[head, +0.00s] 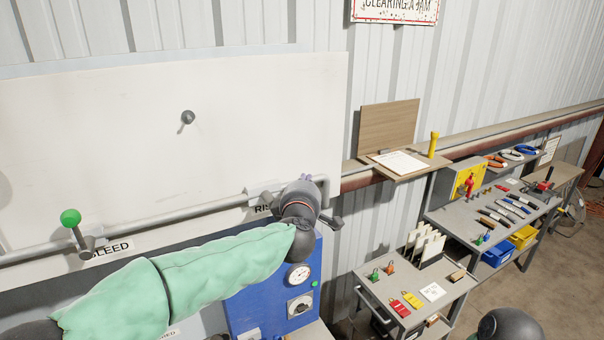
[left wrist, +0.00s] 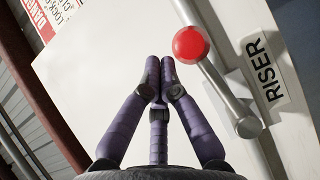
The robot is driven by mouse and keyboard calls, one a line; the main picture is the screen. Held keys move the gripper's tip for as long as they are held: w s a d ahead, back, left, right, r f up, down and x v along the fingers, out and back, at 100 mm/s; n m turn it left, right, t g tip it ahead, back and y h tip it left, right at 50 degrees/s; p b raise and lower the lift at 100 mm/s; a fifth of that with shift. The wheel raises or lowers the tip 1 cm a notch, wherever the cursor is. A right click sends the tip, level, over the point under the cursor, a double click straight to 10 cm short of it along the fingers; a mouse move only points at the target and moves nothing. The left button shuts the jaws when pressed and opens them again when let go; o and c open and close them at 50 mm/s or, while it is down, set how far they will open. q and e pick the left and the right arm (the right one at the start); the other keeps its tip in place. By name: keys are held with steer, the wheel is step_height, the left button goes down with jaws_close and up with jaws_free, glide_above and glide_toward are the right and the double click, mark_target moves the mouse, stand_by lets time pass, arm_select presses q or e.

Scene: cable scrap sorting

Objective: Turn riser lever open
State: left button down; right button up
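The riser lever has a red ball knob (left wrist: 190,45) on a grey rod (left wrist: 220,88), in the left wrist view. The rod slants down right to a round pivot beside the RISER label (left wrist: 264,72). My left gripper (left wrist: 159,72) has its dark purple fingertips together, just left of the red knob. Nothing shows between them; whether a finger touches the knob I cannot tell. In the head view my left wrist and gripper (head: 306,180) cover the lever and part of the RISER label (head: 261,208). My right gripper is not in view.
A green-knobbed lever (head: 71,217) stands by the BLEED label (head: 112,248) on the same pipe (head: 190,219). A blue box (head: 262,298) with a gauge (head: 299,275) sits below my left wrist. A small table (head: 388,268) and a workbench (head: 470,215) stand at right.

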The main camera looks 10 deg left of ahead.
arm_select(q)
steer(key=shift+w+d+f+m+g+p, duration=0.1)
steer(key=shift+d+f+m+g+p, duration=0.05)
steer(key=shift+f+m+g+p, duration=0.2)
stand_by(0.5)
